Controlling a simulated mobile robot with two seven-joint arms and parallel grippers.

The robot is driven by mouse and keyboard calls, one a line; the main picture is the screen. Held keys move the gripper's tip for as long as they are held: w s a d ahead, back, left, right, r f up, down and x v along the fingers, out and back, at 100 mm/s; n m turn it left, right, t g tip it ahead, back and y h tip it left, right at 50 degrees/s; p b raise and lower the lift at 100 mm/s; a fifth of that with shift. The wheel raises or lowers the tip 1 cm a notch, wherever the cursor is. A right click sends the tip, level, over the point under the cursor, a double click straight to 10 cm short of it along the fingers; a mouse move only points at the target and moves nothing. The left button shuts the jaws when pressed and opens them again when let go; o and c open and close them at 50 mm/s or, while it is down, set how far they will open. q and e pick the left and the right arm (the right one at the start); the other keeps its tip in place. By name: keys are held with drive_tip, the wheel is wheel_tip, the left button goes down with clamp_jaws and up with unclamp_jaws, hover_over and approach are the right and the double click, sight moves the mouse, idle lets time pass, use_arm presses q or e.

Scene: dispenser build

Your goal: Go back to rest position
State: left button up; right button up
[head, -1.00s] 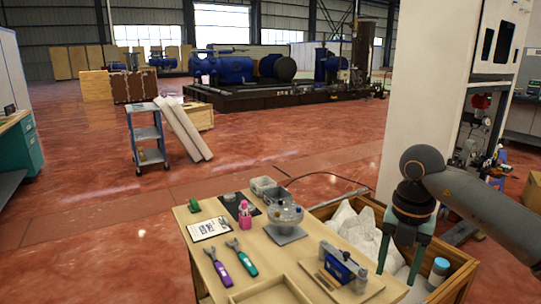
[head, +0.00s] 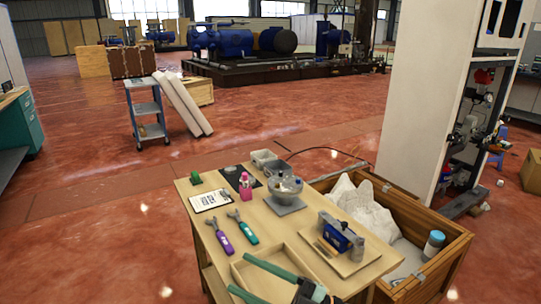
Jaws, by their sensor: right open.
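My right gripper (head: 240,275) is at the bottom of the head view, with its two green fingers pointing left and spread apart. It is open, with nothing seen between the fingers. In the picture it overlaps the shallow wooden tray (head: 283,252) at the table's near edge; I cannot tell its height above it. Most of my right arm is out of the frame. My left gripper is not in view.
A wooden crate (head: 448,265) with white bags stands to the right.

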drive_tip(key=w+d+f+m+t+h, duration=0.1)
drive_tip(key=d+f+m+t+h, duration=0.85)
drive_tip(key=f+m+h, duration=0.4)
drive_tip(key=s+d+f+m+g+h, duration=0.2)
drive_tip(key=s+d+f+m+g, duration=0.2)
drive_tip(key=s+f, duration=0.45)
drive_tip(key=s+d+f+m+g+h, duration=0.2)
drive_tip(key=s+d+f+m+g, duration=0.15)
drive_tip(key=s+f, duration=0.45)
use_arm(q)
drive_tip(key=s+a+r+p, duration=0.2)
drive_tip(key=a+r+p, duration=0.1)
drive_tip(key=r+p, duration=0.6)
drive_tip(key=p, duration=0.3)
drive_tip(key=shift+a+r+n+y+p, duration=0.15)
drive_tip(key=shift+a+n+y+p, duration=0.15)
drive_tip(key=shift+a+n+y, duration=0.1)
use_arm(e)
drive_tip(key=d+r, duration=0.3)
drive_tip(key=r, duration=0.5)
drive_tip(key=shift+w+r+m+t+h, duration=0.2)
drive_tip(key=shift+m+t+h, duration=0.1)
drive_tip(key=shift+m+h, duration=0.15)
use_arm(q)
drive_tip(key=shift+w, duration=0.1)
